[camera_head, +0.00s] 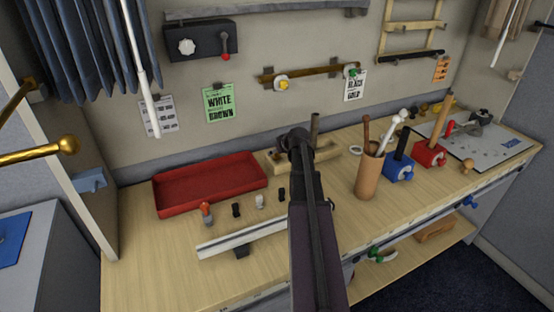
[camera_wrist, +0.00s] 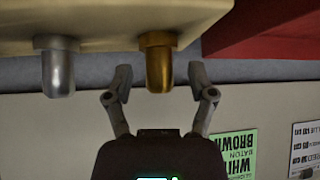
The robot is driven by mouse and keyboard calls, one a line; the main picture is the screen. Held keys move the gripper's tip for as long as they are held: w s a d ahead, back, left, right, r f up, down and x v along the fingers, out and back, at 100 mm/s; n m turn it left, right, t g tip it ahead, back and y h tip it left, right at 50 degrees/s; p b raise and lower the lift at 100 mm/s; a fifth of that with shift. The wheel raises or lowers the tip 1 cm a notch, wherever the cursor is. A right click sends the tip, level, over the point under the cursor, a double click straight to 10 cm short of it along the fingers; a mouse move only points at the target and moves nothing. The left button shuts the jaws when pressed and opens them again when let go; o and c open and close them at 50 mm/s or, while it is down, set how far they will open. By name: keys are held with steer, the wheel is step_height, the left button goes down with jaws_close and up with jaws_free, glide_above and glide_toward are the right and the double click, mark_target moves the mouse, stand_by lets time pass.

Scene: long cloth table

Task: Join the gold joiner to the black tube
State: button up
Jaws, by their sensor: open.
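In the wrist view, which shows the scene upside down, a gold joiner (camera_wrist: 158,68) projects from a pale surface. My gripper (camera_wrist: 157,77) is open and empty, with one finger on each side of the gold joiner's free end. A gap shows on both sides; whether the joiner is at fingertip depth is hard to tell. A silver joiner (camera_wrist: 57,70) projects beside it. In the head view my arm hides the gripper and the gold joiner. A black tube (camera_head: 401,143) stands upright in a blue clamp block (camera_head: 398,172) on the table, right of my arm.
A red tray (camera_head: 165,207) lies left of my arm. Several small pegs and a pale rail (camera_head: 235,238) are in front of it. A brown cup (camera_head: 368,177) of sticks and a red clamp block (camera_head: 430,154) flank the blue block. Cards hang on the wall.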

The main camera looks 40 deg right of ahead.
stand_by(0.3)
jaws_close()
steer(key=shift+r, duration=0.2)
step_height(320, 180, up, 4)
steer(key=p, duration=0.4)
steer(key=shift+f, duration=0.15)
steer(key=s+d+p, duration=0.1)
steer(key=s, duration=1.5)
steer(key=shift+d+r, duration=0.35)
steer(key=shift+r, duration=0.1)
